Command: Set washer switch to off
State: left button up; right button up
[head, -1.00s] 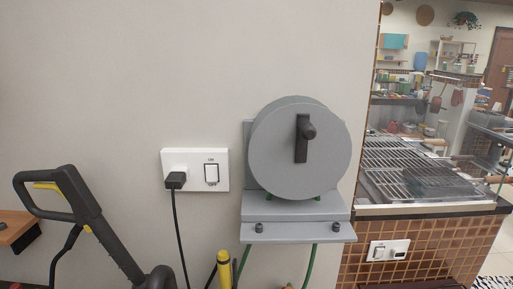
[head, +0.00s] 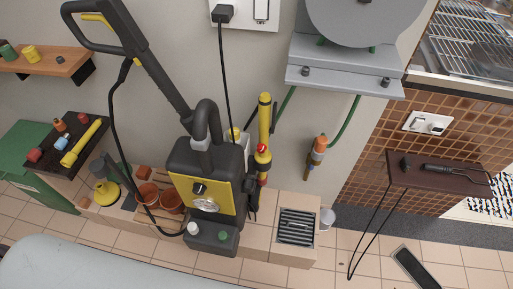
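The pressure washer (head: 190,165) stands upright by the wall, black with a yellow front panel. A dark knob (head: 199,188) sits on that panel, above a round pale dial (head: 205,205); the knob's setting is too small to read. The washer's black handle (head: 110,30) leans up to the left. Its black cord runs up to a plug (head: 222,13) in the white wall outlet, which has a rocker switch (head: 261,10) beside it. Neither of my grippers is in view.
A grey hose reel (head: 345,65) hangs above right, with a green hose below. Tiled floor (head: 345,255) is free in front.

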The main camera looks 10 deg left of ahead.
aim_at(199, 188)
jog(key=u, duration=1)
jog(key=i+j, duration=0.05)
